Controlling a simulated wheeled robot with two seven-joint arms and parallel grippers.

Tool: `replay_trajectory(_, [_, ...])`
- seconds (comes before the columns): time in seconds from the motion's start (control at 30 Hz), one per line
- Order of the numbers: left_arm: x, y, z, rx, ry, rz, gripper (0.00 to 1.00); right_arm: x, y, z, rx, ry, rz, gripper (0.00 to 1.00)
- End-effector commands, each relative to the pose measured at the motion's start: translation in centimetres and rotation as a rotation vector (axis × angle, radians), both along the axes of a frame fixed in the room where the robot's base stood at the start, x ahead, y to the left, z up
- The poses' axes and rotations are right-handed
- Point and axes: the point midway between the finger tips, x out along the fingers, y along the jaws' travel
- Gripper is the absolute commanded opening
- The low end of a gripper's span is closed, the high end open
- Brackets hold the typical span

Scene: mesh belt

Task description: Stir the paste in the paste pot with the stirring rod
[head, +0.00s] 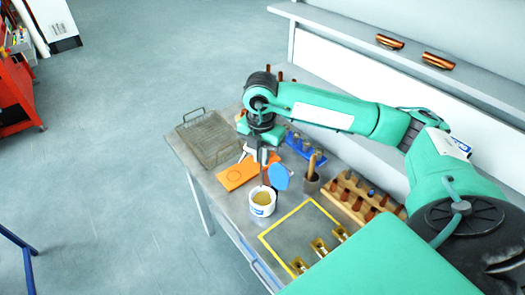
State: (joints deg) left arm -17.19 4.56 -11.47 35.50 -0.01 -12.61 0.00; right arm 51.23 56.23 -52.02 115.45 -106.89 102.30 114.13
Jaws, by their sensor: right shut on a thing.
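The white paste pot (262,209) stands upright near the front edge of the metal bench, with yellowish paste (262,197) showing in its open top. My right gripper (262,163) points down above the pot, shut on the thin grey stirring rod (262,178). The rod is roughly upright and its lower end reaches into the pot's mouth. How deep the tip sits in the paste is hard to tell. A round blue disc (279,178), possibly the pot's lid, shows just behind the pot on the right. My left gripper is not in view.
A wire mesh tray (209,139) and an orange board (237,174) lie left of the pot. A blue rack (303,147), a dark cup (311,184) and a wooden tool rack (352,204) stand behind. Brass pieces (319,247) sit by a yellow-outlined bare area (300,232).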

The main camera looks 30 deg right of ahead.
Motion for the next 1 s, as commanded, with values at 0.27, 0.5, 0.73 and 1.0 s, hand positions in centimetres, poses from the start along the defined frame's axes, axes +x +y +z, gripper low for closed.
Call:
replay_trajectory(0.27, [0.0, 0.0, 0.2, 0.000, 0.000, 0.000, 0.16, 0.2, -0.5, 0.2, -0.001, -0.001, -0.214, 0.00])
replay_trajectory(0.5, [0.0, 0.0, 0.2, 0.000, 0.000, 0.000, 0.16, 0.2, -0.5, 0.2, -0.001, -0.001, -0.226, 0.00])
replay_trajectory(0.73, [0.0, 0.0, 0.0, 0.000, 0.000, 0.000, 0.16, 0.2, -0.6, 0.1, -0.001, -0.001, -0.224, 0.00])
replay_trajectory(1.0, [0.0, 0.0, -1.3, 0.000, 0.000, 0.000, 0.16, 0.2, -0.6, -1.0, 0.000, -0.001, -0.223, 0.00])
